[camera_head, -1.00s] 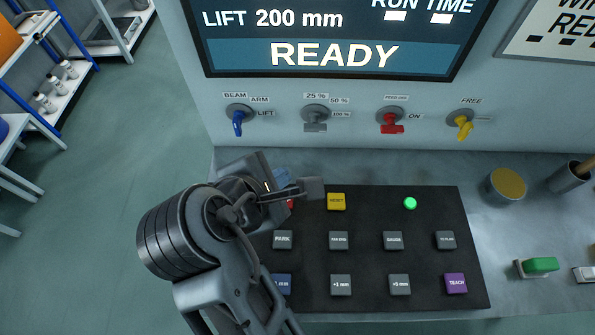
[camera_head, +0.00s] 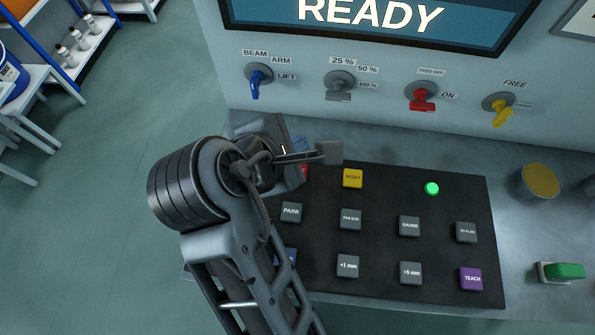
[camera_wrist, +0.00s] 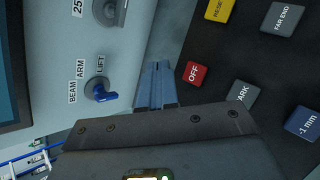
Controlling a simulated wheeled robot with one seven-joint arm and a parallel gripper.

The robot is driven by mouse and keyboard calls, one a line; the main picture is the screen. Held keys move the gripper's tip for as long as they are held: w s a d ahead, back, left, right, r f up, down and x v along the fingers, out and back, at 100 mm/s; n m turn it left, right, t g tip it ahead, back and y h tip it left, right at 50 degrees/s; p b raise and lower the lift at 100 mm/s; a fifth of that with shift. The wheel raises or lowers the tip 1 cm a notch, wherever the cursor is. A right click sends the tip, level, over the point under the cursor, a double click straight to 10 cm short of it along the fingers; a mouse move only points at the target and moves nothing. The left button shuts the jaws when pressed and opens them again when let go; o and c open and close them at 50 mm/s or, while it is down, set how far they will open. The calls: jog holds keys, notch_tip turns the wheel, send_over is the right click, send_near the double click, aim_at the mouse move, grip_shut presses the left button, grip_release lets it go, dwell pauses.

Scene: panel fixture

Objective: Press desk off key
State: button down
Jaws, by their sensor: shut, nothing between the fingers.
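The desk off key is a red square marked OFF (camera_wrist: 194,74) in the wrist view, on the black key panel. In the head view only a red sliver of it (camera_head: 304,171) shows beside my wrist; the rest is hidden. My gripper (camera_wrist: 158,68) is shut and empty. In the wrist view its blue-grey fingers lie left of the OFF key and appear apart from it, over the grey desk beside the panel edge. In the head view the fingertips are mostly hidden behind my wrist. Their height above the desk is hard to tell.
The yellow RESET key (camera_head: 352,178) and grey PARK key (camera_head: 291,212) are close to OFF. A green light (camera_head: 432,188) glows on the panel. A blue selector knob (camera_head: 256,84) and others stick out from the wall behind. The screen (camera_head: 380,18) reads READY.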

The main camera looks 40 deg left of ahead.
aim_at(304, 163)
notch_tip(304, 163, down, 4)
jog(key=b, duration=0.4)
jog(key=shift+f+b, duration=0.3)
jog(key=shift+f, duration=0.85)
jog(key=shift+f+p, duration=0.45)
jog(key=shift+f, duration=0.4)
dwell(1.6)
jog(key=shift+r, duration=0.1)
jog(key=shift+r+p, duration=0.8)
jog(key=shift+p, duration=0.5)
jog(key=shift+r, duration=0.1)
notch_tip(304, 163, up, 5)
jog(key=p, duration=0.5)
jog(key=shift+p, duration=0.35)
